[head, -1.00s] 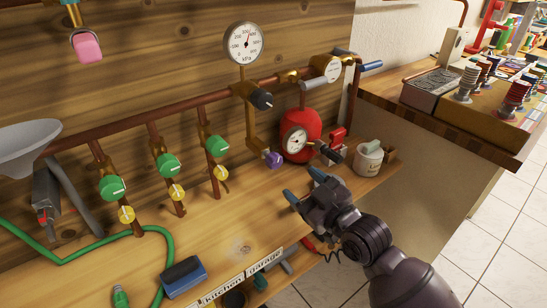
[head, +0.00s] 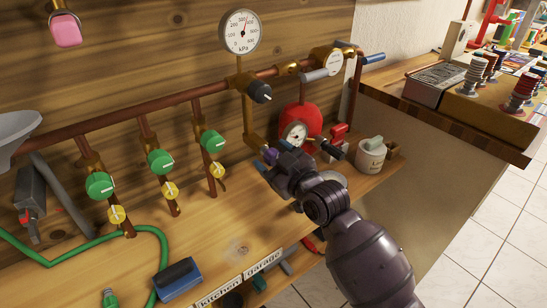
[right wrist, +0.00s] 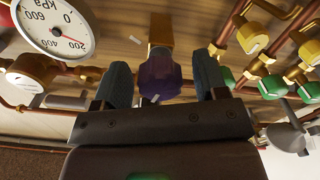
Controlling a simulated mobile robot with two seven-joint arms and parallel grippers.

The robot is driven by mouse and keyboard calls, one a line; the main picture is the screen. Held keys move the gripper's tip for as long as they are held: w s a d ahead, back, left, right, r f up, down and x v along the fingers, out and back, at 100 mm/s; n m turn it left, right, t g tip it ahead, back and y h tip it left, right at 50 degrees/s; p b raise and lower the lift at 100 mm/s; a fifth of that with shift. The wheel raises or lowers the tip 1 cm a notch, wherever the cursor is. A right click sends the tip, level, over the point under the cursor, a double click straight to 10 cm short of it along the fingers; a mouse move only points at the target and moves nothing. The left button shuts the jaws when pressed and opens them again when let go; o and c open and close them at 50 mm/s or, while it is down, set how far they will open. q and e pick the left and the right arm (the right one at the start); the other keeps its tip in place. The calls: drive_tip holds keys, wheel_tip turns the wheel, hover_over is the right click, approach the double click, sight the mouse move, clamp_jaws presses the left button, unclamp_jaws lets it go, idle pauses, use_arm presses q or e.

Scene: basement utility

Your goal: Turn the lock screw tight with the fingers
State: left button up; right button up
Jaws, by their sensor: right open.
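The lock screw appears to be the purple knob (right wrist: 160,77) at the end of a brass fitting (right wrist: 160,30) in the right wrist view. My right gripper (right wrist: 163,72) is open, with one blue-grey finger on each side of the knob. Narrow gaps show between the fingers and the knob, so it is not gripped. In the head view my right gripper (head: 267,160) is at the lower end of the brass drop pipe and mostly hides the knob. My left gripper is in no view.
A black knob (head: 260,92) and a kPa gauge (head: 240,31) sit above. A red tank (head: 300,121) with a small gauge (head: 294,134) stands close behind the gripper. A mug (head: 371,155) is to the right. Green valves (head: 160,161) are on the left.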

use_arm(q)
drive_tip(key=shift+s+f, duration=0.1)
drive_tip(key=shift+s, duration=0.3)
use_arm(e)
drive_tip(key=c, duration=0.9)
